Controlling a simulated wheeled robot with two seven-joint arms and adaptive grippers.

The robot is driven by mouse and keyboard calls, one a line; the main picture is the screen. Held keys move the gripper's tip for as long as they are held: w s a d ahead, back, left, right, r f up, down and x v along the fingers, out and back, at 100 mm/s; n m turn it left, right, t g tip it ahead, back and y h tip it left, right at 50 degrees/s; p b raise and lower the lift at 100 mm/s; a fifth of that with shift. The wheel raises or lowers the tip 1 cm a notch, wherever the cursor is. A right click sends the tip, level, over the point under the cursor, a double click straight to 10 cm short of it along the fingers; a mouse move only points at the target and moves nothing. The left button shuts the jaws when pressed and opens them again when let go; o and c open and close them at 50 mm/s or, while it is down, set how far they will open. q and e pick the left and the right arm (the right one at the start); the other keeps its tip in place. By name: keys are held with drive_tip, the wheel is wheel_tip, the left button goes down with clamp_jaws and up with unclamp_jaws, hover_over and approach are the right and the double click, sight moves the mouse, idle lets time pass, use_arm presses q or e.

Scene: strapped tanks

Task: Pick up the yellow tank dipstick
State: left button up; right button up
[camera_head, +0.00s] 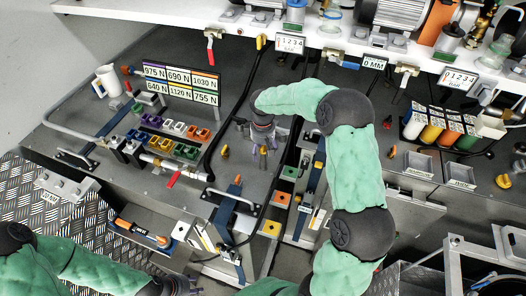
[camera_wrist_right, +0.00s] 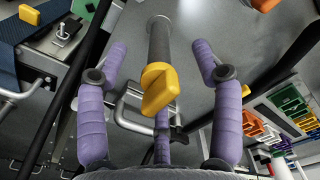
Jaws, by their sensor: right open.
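My right gripper (camera_head: 260,156) reaches down over the grey bench in the middle of the head view. Its purple fingers (camera_wrist_right: 162,75) are open in the right wrist view. The yellow dipstick handle (camera_wrist_right: 160,88), on a dark grey shaft, lies between the spread fingers, with visible gaps at the side fingers. A small yellow part of it (camera_head: 263,150) shows at the fingertips in the head view. Whether any finger touches it cannot be told. My left gripper (camera_head: 184,288) is at the bottom edge of the head view, partly cut off, its fingers too small to judge.
Coloured bins (camera_head: 186,151) and a number-label board (camera_head: 181,83) stand left of my right gripper. Other yellow handles (camera_head: 225,152) are nearby, with a blue strap post (camera_head: 228,207) in front. A white shelf (camera_head: 200,15) with pumps spans the back. Coloured bottles (camera_head: 433,128) stand right.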

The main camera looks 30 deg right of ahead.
drive_tip(key=shift+c, duration=0.3)
clamp_jaws()
drive_tip(key=shift+r, duration=0.1)
